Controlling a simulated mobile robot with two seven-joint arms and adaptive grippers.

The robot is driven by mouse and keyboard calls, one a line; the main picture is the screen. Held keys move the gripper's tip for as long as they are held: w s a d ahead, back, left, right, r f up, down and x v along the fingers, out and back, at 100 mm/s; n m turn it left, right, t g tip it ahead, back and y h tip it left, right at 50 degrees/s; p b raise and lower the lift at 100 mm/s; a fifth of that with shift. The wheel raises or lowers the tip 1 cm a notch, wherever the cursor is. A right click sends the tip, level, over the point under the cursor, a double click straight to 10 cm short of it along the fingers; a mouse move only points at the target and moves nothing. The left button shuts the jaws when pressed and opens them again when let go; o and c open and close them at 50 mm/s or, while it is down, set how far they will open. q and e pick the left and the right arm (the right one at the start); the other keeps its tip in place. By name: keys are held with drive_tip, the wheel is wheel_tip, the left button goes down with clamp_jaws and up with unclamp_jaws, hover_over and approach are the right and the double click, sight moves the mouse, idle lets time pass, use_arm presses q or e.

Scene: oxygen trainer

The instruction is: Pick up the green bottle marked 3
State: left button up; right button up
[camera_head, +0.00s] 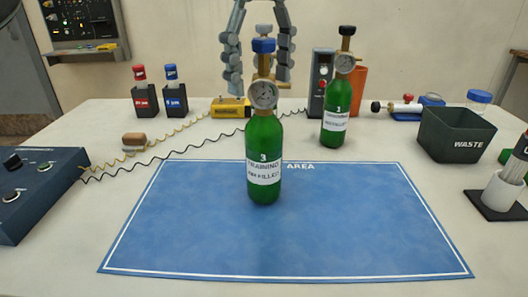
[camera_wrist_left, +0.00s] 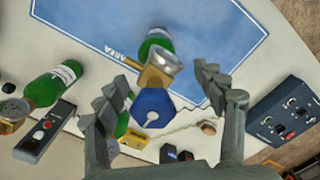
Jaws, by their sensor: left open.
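A green bottle (camera_head: 263,160) labelled "3 TRAINING" stands upright near the back edge of the blue mat, with a brass regulator, a round gauge (camera_head: 263,94) and a blue knob (camera_head: 263,45). A second green bottle (camera_head: 336,118), also marked 3, with a black knob, stands behind it to the right; it lies at the left of the left wrist view (camera_wrist_left: 52,86). My left gripper (camera_head: 260,80) is open, fingers pointing down on either side of the blue knob. The left wrist view shows the knob (camera_wrist_left: 154,107) between the spread fingers, apparently untouched. My right gripper is out of view.
The blue mat (camera_head: 200,230) is otherwise bare. A dark waste bin (camera_head: 455,135) and a holder with sticks (camera_head: 500,190) stand right. A control box (camera_head: 35,190) is left. Red and blue pots (camera_head: 145,100), a yellow device (camera_head: 230,107) and a grey device (camera_head: 320,85) stand behind.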

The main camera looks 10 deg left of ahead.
use_arm(q)
drive_tip(key=shift+c, duration=0.6)
clamp_jaws()
drive_tip(key=shift+r, duration=0.1)
